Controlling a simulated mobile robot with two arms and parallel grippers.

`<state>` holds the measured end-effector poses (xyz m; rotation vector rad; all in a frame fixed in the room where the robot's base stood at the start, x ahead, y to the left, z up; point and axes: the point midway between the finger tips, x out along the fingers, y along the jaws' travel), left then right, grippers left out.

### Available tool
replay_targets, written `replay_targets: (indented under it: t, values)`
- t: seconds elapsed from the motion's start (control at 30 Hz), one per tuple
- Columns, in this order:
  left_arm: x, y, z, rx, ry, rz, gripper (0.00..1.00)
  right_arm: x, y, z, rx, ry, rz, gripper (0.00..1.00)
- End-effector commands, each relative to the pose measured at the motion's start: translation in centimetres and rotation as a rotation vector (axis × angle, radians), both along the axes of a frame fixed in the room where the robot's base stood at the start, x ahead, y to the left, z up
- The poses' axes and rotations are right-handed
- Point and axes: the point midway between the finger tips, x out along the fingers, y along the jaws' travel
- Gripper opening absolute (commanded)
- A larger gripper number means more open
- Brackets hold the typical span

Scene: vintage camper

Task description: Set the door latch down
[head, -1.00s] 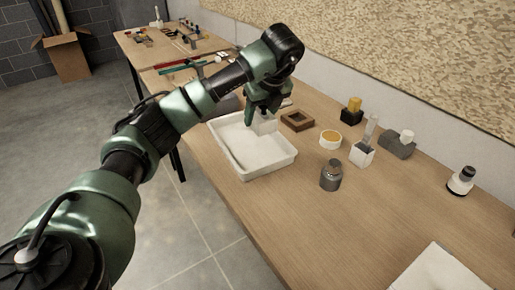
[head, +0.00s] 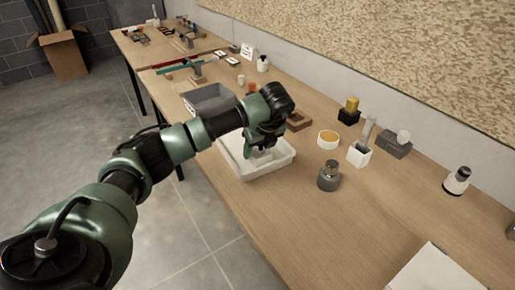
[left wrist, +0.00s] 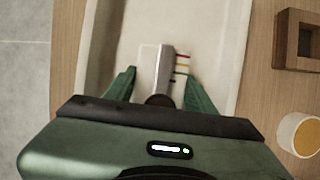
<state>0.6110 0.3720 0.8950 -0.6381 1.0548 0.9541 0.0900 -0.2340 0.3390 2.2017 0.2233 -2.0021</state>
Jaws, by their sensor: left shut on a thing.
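My left gripper (head: 260,153) is low inside a white tray (head: 268,172) on the wooden bench. In the left wrist view, its green fingers (left wrist: 160,84) are shut on a grey metal piece with a pale body, which I take to be the door latch (left wrist: 163,66). Small coloured stripes show at its right side. The tray floor lies under it; I cannot tell whether the latch touches it. In the head view the gripper mostly hides the latch. My right gripper is not in view.
Behind the tray stand a grey bin (head: 208,98) and a brown wooden frame (head: 299,120). To its right are a round yellow-topped dish (head: 328,139), a grey metal weight (head: 328,176) and a white holder (head: 359,155).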

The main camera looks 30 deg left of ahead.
Motion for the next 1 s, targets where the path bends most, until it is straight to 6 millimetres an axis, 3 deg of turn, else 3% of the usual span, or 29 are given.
replay_targets:
  t: [0.17, 0.2, 0.23, 0.67, 1.0]
  values:
    - [0.0, 0.0, -0.4, 0.0, -0.002, -0.001, 0.0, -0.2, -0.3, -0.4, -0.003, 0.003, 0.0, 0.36]
    - [0.0, 0.0, -0.3, 0.0, 0.0, -0.001, 0.65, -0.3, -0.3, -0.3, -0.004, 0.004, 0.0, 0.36]
    - [0.0, 0.0, -0.2, 0.0, 0.0, -0.001, 0.74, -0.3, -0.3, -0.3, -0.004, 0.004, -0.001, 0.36]
    - [0.0, -0.1, 0.4, -0.001, -0.001, -0.002, 0.76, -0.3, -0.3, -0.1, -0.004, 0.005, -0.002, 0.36]
    - [-1.1, -2.4, 6.5, -0.001, -0.006, -0.003, 0.76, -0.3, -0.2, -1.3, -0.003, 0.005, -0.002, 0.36]
